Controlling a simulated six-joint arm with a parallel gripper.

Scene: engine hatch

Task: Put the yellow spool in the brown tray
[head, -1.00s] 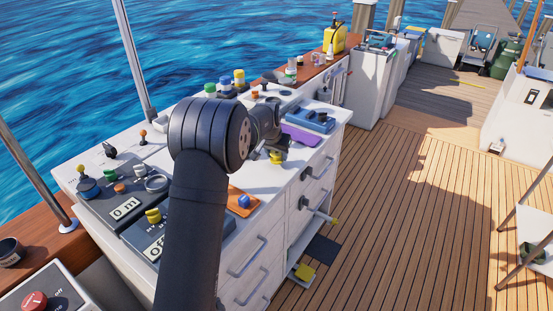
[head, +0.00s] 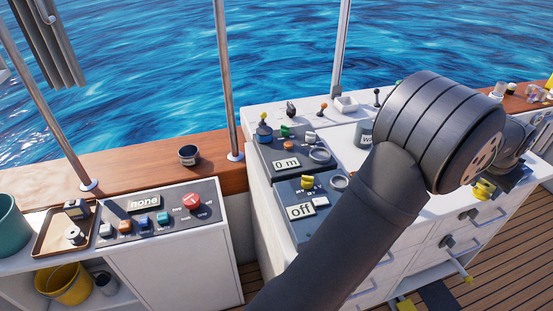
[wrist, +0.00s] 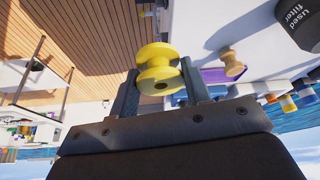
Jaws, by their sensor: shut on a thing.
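The yellow spool (wrist: 158,62) is between the two dark fingers of my gripper (wrist: 158,84) in the wrist view. The fingers are shut on it. In the head view the spool (head: 484,190) hangs below my gripper (head: 492,182) at the right, beside the front of the white drawer cabinet. The brown tray (head: 50,232) lies on a white counter at the far left, well away from my gripper. It holds a small dark-and-light block (head: 76,208) and a pale spool-like piece (head: 74,236).
A control panel with a red button (head: 192,202) stands right of the tray. A teal bucket (head: 10,222) is at its left, and a yellow bucket (head: 64,284) is on the shelf below. A dark cup (head: 188,155) sits on the wooden ledge. Metal posts (head: 225,85) rise behind.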

